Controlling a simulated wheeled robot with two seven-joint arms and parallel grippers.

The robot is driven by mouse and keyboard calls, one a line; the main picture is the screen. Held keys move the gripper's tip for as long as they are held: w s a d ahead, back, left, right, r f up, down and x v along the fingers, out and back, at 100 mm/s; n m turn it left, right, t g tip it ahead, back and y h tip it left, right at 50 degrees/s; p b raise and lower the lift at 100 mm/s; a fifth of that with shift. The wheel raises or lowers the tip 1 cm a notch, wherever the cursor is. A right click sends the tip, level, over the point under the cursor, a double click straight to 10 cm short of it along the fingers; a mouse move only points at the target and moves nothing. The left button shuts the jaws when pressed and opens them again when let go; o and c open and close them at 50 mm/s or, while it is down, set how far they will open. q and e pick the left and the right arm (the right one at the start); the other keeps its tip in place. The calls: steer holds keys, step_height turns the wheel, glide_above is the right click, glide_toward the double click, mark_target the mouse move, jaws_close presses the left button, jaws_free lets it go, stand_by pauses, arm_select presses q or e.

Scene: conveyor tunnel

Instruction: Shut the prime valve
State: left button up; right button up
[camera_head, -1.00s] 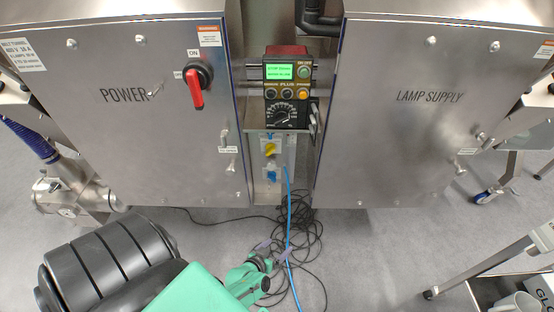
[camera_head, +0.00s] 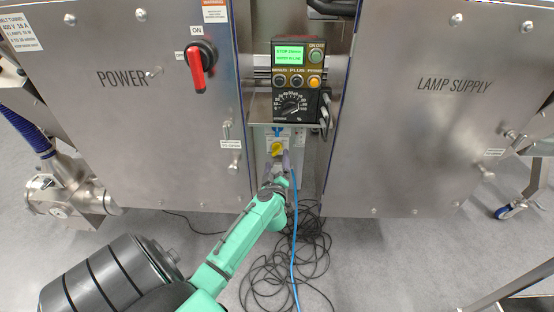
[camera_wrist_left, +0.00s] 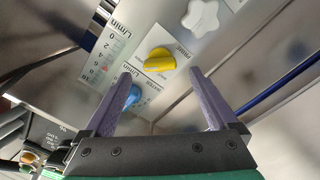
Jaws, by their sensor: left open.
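A yellow knob (camera_head: 277,148) sits on a small panel between the two steel cabinets, below the black control box. In the left wrist view the yellow knob (camera_wrist_left: 159,60) lies just beyond the fingertips, roughly midway between them. My left gripper (camera_head: 277,163) is open and empty, just below the yellow knob in the head view. My right gripper is not in view.
A white star-shaped knob (camera_wrist_left: 202,15) and a flow scale (camera_wrist_left: 110,50) flank the knobs. The control box (camera_head: 295,85) is above. Cabinet doors stand at both sides. A blue hose (camera_head: 294,230) and coiled black cables (camera_head: 270,275) lie close to my arm.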

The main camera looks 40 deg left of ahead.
mark_target(277, 153)
arm_select(q)
steer(key=x, duration=0.3)
steer(key=shift+f+b, duration=0.15)
steer(key=shift+b, duration=0.2)
steer(key=shift+w+a, duration=0.25)
steer(key=shift+w, duration=0.05)
steer(key=c, duration=1.4)
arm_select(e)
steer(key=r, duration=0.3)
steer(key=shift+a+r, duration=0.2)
